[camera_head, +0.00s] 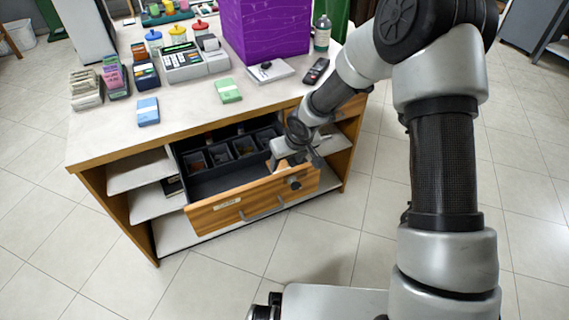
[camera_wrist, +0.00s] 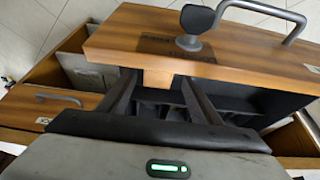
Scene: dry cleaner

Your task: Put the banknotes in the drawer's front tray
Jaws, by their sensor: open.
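A blue banknote bundle (camera_head: 148,111) lies on the counter near its front left edge. A green banknote bundle (camera_head: 228,90) lies further right, near the middle of the counter. The wooden drawer (camera_head: 235,204) is pulled out below the counter. Its dark front tray (camera_head: 215,183) looks empty where visible; its right part is hidden by my gripper. My gripper (camera_head: 287,168) is open at the right end of the drawer, by the drawer front. In the wrist view, its fingers (camera_wrist: 160,85) are spread on either side of a small wooden part at the drawer front; I cannot tell if they touch it.
Dark cups (camera_head: 220,154) sit in the drawer's rear. A cash register (camera_head: 185,66), a purple box (camera_head: 265,28), a card terminal (camera_head: 316,70) and a bottle (camera_head: 322,34) stand on the counter. Open white shelves (camera_head: 150,205) are left of the drawer. The floor in front is clear.

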